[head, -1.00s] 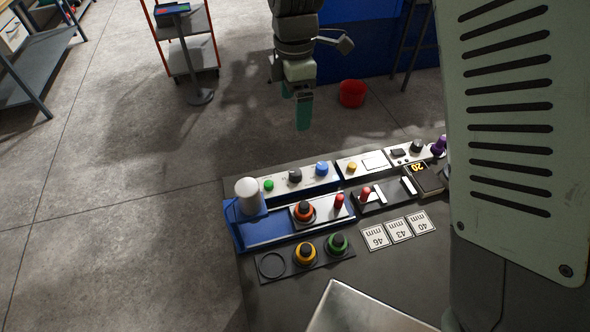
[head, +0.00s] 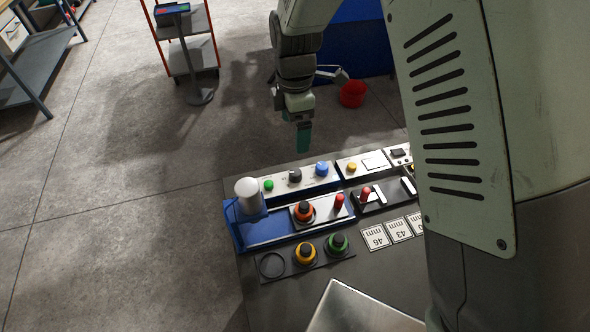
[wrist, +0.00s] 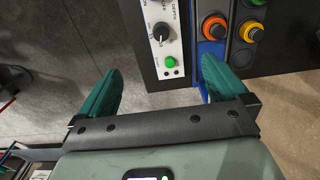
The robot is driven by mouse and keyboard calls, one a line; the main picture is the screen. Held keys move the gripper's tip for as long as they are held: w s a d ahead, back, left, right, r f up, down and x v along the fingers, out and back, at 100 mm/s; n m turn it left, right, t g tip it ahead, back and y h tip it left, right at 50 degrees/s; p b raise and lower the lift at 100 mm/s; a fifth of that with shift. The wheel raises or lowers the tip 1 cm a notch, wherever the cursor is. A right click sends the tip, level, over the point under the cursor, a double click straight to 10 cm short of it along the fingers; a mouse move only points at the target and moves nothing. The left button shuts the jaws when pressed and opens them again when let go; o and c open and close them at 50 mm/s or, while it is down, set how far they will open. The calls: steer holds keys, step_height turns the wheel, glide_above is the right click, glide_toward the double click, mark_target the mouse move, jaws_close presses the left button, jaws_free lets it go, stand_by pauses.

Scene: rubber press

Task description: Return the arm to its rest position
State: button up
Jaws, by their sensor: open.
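My gripper (head: 303,136) hangs in the air behind the far edge of the dark bench (head: 285,292) in the head view, pointing down. In the wrist view its two green fingers (wrist: 160,88) are spread apart with nothing between them. The control panel (wrist: 163,48) with a green button and a black knob shows beyond the fingers, along with orange and yellow knobs. My arm covers the right part of the bench in the head view.
A blue press fixture with a white cylinder (head: 248,194) stands at the bench's left end. Yellow (head: 305,252) and green (head: 337,243) knobs sit in a dark holder. A red bucket (head: 352,93) and a cart (head: 190,45) stand on the floor behind.

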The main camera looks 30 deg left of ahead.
step_height(320, 180, up, 10)
stand_by(0.6)
